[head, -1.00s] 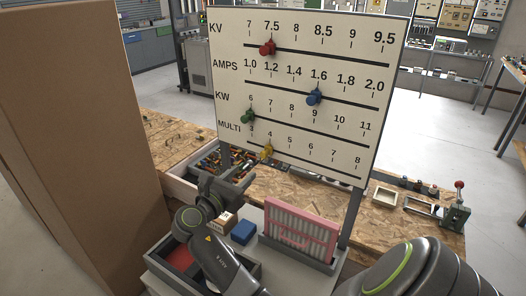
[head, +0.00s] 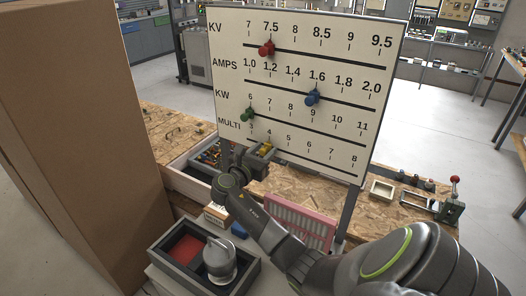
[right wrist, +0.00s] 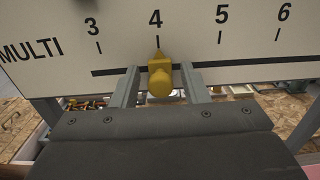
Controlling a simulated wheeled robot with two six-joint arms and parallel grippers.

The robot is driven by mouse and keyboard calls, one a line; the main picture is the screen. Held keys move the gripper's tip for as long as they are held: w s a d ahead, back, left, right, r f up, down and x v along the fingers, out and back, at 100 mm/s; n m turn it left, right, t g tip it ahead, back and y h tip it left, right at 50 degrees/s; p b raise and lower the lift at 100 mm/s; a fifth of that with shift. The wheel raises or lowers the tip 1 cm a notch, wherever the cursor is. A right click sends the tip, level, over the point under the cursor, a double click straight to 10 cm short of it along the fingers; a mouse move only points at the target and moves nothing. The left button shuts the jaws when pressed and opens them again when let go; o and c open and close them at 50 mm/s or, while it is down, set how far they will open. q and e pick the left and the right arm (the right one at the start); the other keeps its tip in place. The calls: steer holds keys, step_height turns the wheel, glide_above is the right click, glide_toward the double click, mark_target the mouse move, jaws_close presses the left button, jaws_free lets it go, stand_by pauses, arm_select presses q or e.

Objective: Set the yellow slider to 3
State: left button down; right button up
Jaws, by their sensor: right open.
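The white panel (head: 300,85) carries four rows with coloured sliders. The yellow slider (right wrist: 160,78) is on the bottom MULTI row, its pointer tip at the 4 mark in the right wrist view. The yellow slider (head: 266,148) is partly hidden by my gripper in the head view. My right gripper (right wrist: 158,84) is open, with one finger on each side of the yellow knob and small gaps visible. My right gripper (head: 260,156) is at the panel's lower left in the head view. My left gripper is not in view.
A red slider (head: 266,48), a blue slider (head: 313,97) and a green slider (head: 247,114) sit on the rows above. Below are a pink rack (head: 300,222) and a dark tray (head: 245,283) with a grey cylinder (head: 219,260). A tall cardboard box (head: 80,130) stands left.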

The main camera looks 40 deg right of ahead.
mark_target(251, 139)
jaws_close()
steer(key=w, duration=0.2)
steer(key=w+a+b, duration=0.1)
steer(key=w, duration=0.1)
steer(key=w+b, duration=0.1)
steer(key=shift+w+a+f, duration=0.1)
steer(key=shift+w+a, duration=0.25)
steer(key=shift+w, duration=0.05)
steer(key=shift+w+a, duration=0.1)
steer(key=shift+w, duration=0.2)
steer(key=shift+r, duration=0.2)
steer(key=shift+c, duration=1.4)
jaws_free()
steer(key=shift+o, duration=1.4)
steer(key=shift+w+a+f, duration=0.1)
steer(key=shift+w, duration=0.1)
steer(key=shift+s, duration=0.1)
